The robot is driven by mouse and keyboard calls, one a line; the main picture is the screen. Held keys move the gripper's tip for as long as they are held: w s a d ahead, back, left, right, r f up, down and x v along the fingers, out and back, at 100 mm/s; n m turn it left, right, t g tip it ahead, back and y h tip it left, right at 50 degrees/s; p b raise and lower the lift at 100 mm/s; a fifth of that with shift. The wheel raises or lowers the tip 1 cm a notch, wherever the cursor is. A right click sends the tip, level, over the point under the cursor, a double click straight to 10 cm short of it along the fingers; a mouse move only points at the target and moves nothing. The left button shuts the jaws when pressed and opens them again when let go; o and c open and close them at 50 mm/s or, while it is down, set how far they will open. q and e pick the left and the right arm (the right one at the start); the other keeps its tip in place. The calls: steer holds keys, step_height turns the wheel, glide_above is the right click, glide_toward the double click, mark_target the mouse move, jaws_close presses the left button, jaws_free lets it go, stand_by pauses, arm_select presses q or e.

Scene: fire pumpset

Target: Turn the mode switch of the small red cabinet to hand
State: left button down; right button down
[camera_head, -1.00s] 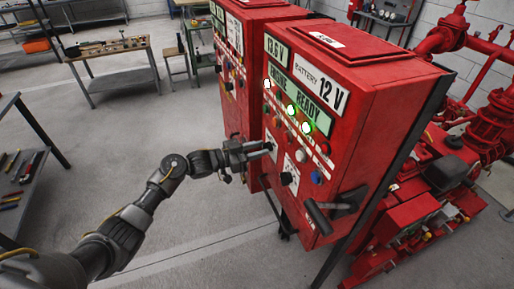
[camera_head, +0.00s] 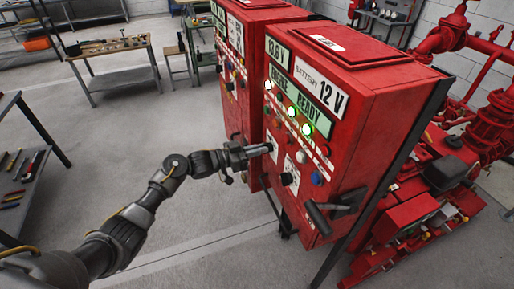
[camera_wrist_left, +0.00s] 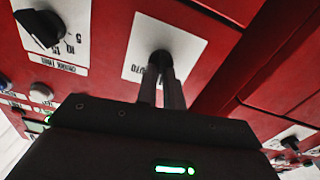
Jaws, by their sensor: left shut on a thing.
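The small red cabinet (camera_head: 365,125) stands at the right in the head view, with lit lamps and a "12 V" battery plate. Its mode switch is a small dark knob on a white plate (camera_wrist_left: 180,48) in the wrist view; the word "AUTO" shows beside it. My left gripper (camera_head: 264,149) reaches the cabinet front from the left. In the wrist view its two fingers (camera_wrist_left: 161,75) are closed around the mode switch (camera_wrist_left: 160,56). The fingers hide much of the knob, so its exact pointing direction is unclear. My right gripper is not in view.
A second dark knob (camera_wrist_left: 40,28) sits beside the switch in the wrist view. A dark handle (camera_head: 320,217) juts out low on the cabinet front. Another red cabinet (camera_head: 232,75) stands behind. Red pump pipework (camera_head: 490,120) is at the right.

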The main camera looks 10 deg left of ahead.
arm_select(q)
steer(key=shift+f+n+p, duration=0.1)
steer(key=shift+n+p, duration=2.15)
steer(key=shift+n, duration=1.45)
steer(key=shift+d, duration=0.1)
steer(key=c, duration=1.5)
jaws_free()
